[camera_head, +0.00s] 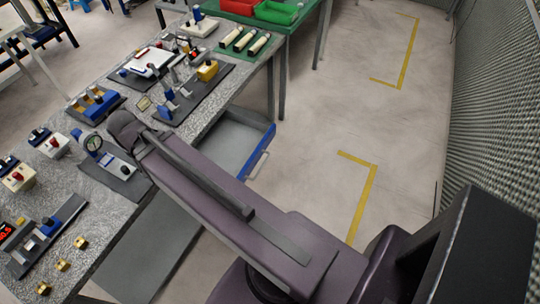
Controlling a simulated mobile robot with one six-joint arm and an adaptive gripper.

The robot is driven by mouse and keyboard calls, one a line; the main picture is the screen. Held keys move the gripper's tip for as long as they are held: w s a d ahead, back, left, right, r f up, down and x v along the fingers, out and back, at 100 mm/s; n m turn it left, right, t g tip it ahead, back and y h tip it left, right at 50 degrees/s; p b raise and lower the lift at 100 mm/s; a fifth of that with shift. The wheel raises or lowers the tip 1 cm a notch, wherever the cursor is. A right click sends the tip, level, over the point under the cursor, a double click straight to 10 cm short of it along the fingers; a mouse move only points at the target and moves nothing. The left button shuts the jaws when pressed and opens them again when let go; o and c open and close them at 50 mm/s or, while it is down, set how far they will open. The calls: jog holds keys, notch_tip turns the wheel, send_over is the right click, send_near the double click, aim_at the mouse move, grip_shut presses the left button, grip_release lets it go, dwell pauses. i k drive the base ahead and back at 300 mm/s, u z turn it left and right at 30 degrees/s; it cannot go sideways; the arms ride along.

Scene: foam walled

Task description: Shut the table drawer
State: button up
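The table drawer (228,138) stands pulled out from under the grey speckled table (215,108). Its tray is grey and looks empty. Its front is blue (265,146), with a pale bar handle (258,165) on the outer side, facing the open floor. My purple arm crosses the picture from the lower right to the table edge and passes in front of the drawer's near side. I cannot make out my gripper or its fingers.
The table top holds several small instruments, dark mats and brass pieces (63,265). A green table with a red bin (240,6) and a green bin (277,12) stands behind. Open floor with yellow markings (362,195) lies right of the drawer, up to a grey foam wall (495,110).

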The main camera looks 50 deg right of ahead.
aim_at(235, 143)
jog(key=z, duration=1.25)
jog(key=k, duration=0.95)
jog(key=i, duration=0.85)
jog(key=z, duration=0.05)
